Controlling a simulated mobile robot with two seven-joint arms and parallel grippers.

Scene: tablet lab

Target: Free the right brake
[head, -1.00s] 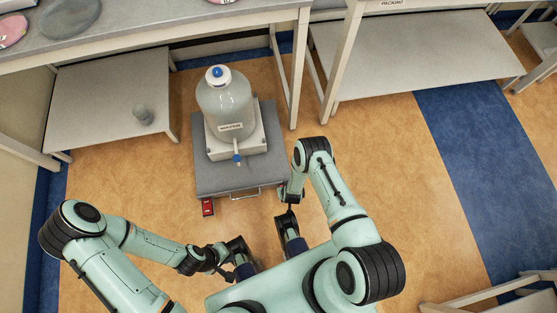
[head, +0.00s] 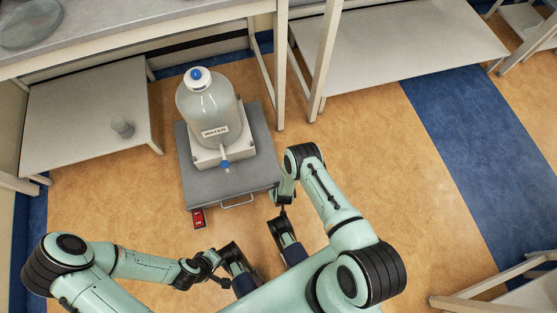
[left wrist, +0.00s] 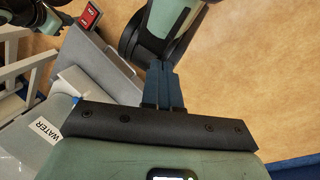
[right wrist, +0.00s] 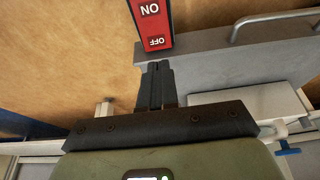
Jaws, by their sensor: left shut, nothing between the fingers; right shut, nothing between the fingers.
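The grey trolley (head: 240,180) carries a big water bottle (head: 208,110) on a white base. A red brake pedal marked ON and OFF (right wrist: 152,25), right of the trolley's handle, lies just beyond my right fingertips (right wrist: 156,66); whether they touch it I cannot tell. It also appears in the left wrist view (left wrist: 89,15). In the head view my right gripper (head: 283,211) and arm hide it. The other red pedal (head: 199,218) shows at the trolley's front left. My right gripper is shut and empty. My left gripper (left wrist: 161,68) is shut and empty, low and away from both pedals.
A metal handle (head: 237,201) sticks out at the trolley's front. A low shelf with a small grey cup (head: 122,127) stands at left, and a bench leg (head: 281,70) stands behind the trolley. The floor at right (head: 410,170) is clear.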

